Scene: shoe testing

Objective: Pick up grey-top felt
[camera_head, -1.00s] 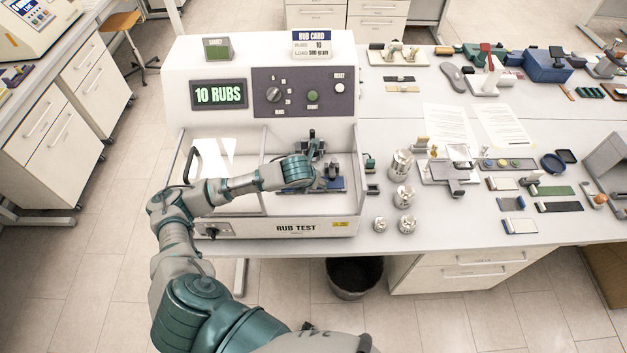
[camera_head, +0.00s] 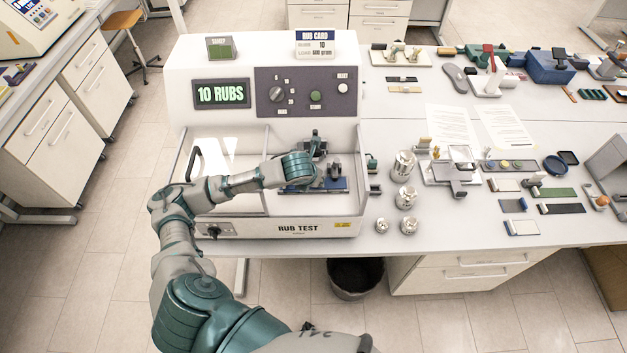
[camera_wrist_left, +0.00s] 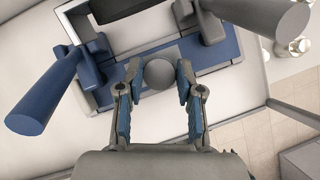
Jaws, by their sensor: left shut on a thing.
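The grey-top felt (camera_wrist_left: 160,74) shows in the left wrist view as a round grey top between the two fingers. My left gripper (camera_wrist_left: 158,82) is shut on it, one finger on each side. The felt's underside is hidden. In the head view my left arm reaches into the open bay of the white rub tester (camera_head: 255,228), with the wrist (camera_head: 299,165) over the blue carriage (camera_head: 338,185). The wrist hides the felt there. I cannot tell whether the felt touches the carriage. My right gripper is not in view.
Blue and grey posts (camera_wrist_left: 45,92) stand close to the fingers in the wrist view. The tester's side walls and black handle (camera_head: 192,160) border the bay. Metal weights (camera_head: 405,197) stand right of the tester, and many small items lie farther right. A bin (camera_head: 355,277) stands below.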

